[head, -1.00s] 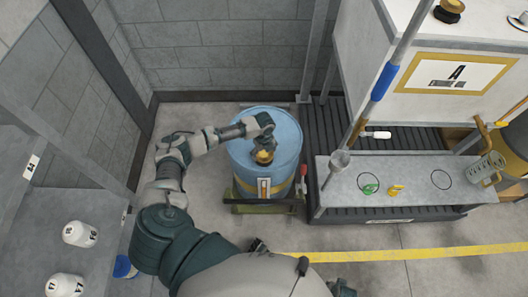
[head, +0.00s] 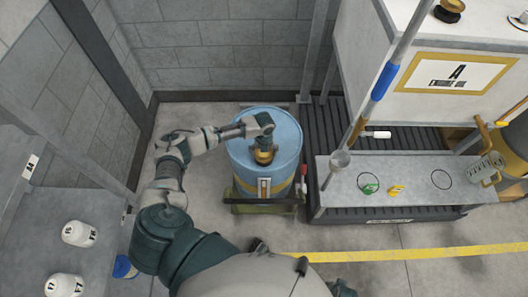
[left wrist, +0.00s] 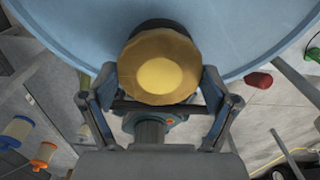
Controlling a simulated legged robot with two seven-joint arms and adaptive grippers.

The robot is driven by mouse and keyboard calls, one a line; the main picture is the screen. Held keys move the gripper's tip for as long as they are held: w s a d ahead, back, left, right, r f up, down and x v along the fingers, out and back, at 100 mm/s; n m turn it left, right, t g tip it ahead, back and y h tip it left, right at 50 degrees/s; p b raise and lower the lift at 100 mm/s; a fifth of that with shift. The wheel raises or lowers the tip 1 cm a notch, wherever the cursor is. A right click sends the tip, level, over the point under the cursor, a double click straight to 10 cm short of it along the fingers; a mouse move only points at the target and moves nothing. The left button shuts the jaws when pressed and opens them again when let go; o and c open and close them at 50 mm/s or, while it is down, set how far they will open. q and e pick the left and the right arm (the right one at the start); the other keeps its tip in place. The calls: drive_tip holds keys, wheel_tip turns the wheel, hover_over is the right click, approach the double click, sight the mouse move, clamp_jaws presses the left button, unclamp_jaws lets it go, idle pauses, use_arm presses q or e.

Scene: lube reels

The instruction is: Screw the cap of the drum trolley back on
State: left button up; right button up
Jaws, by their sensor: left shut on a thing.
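The blue drum (head: 284,145) stands upright on the green trolley (head: 250,207) near the back wall. The brass cap (head: 263,155) is at the near part of the drum top, under my left gripper (head: 264,142). In the left wrist view the cap (left wrist: 158,70) sits between the two fingers of my left gripper (left wrist: 158,84), which is shut on it. The cap covers what lies under it, so I cannot tell how it sits on its opening. My right gripper is not clearly in view.
White containers (head: 79,233) stand on the left shelf. Floor in front of the trolley is clear.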

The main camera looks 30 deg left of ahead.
use_arm(q)
drive_tip(key=m, duration=0.5)
drive_tip(key=shift+f, duration=0.1)
drive_tip(key=shift+m+b, duration=0.35)
drive_tip(key=shift+m, duration=0.85)
drive_tip(key=o, duration=1)
drive_tip(key=shift+c, duration=0.2)
wheel_tip(320, 180, up, 6)
drive_tip(key=p, duration=0.5)
drive_tip(key=shift+p, duration=0.3)
